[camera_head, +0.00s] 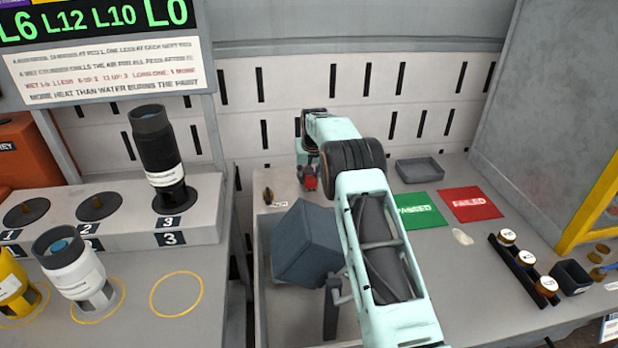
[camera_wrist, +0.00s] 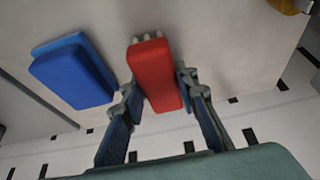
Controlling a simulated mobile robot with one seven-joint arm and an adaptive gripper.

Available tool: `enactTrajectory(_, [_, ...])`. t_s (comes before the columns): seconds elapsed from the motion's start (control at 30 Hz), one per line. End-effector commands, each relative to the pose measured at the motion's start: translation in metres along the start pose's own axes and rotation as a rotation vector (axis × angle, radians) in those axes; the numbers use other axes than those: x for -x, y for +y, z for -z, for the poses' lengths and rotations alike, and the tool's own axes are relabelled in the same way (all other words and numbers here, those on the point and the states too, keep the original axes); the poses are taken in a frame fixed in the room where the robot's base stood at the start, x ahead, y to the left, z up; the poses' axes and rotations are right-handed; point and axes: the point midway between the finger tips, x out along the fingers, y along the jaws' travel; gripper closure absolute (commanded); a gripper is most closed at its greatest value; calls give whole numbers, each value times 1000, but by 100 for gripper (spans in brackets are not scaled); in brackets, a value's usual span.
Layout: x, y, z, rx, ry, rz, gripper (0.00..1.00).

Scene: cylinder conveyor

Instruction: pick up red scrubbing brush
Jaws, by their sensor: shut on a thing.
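The red scrubbing brush (camera_wrist: 152,62) is a red block with pale bristle tufts at its far end in the wrist view. It sits between the two fingers of my gripper (camera_wrist: 156,86), which is shut on its sides. In the head view a small part of the red brush (camera_head: 310,184) shows under my gripper (camera_head: 308,166), near the back of the grey table; my arm hides much of that area. I cannot tell whether the brush touches the surface. A blue block (camera_wrist: 73,70), apart from the red brush, lies to its left in the wrist view.
A dark grey box (camera_head: 307,243) stands in front of my gripper. A green PASSED mat (camera_head: 424,211), a red FAILED mat (camera_head: 470,203) and a shallow grey tray (camera_head: 420,169) lie to the right. The slotted wall (camera_head: 330,78) is close behind.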

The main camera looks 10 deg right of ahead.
Motion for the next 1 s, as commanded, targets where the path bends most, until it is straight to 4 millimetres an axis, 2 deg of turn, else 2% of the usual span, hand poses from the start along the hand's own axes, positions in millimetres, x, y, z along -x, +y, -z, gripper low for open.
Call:
enactTrajectory(0.23, [36, 1, 14, 0, 3, 0, 97])
enactTrajectory(0.37, [57, 4, 6, -1, 2, 0, 97])
enactTrajectory(0.6, [108, 12, -10, -1, 3, 0, 97])
enactTrajectory(1.0, [157, 27, -59, -1, 2, 0, 97])
